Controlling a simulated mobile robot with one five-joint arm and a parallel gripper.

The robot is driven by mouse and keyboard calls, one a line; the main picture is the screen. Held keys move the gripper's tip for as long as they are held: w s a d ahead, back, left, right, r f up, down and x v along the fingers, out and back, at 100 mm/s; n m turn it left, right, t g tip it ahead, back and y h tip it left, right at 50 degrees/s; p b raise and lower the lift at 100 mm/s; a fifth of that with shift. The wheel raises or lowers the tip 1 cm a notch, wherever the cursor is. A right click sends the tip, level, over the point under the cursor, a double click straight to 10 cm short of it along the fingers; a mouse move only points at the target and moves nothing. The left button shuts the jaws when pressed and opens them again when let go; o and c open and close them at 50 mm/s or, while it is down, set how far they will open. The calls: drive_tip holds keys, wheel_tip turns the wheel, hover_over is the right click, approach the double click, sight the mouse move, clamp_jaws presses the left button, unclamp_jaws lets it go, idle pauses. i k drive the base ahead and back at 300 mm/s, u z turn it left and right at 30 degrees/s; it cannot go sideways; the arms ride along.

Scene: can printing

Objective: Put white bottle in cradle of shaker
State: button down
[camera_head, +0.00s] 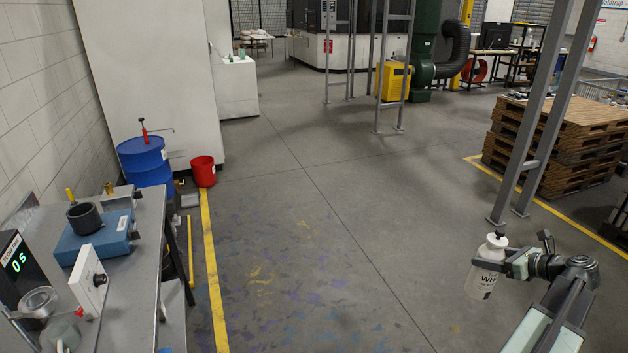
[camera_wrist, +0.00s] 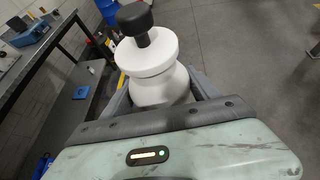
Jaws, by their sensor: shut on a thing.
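The white bottle (camera_head: 484,280) has a black cap and dark lettering on its side. It is upright in my gripper (camera_head: 499,257) at the lower right of the head view, above the open floor. My gripper is shut on the bottle near its neck. In the wrist view the bottle (camera_wrist: 160,75) stands between the fingers, its black knob on top; its lower part is hidden. The blue shaker (camera_head: 97,240) sits on the grey bench at the left, with a round black cradle (camera_head: 84,219) on it. The cradle looks empty. Gripper and bottle are far to the right of the shaker.
The grey bench (camera_head: 140,262) also carries a display reading 0 s (camera_head: 18,262), a white box (camera_head: 90,280) and small jars. A blue drum (camera_head: 145,165) and red bin (camera_head: 203,171) stand behind it. Metal posts and stacked pallets (camera_head: 560,130) are at right. The middle floor is clear.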

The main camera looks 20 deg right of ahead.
sight(88, 226)
drive_tip(key=z, duration=0.8)
drive_tip(key=i, duration=4.05)
drive_tip(key=u, duration=4.45)
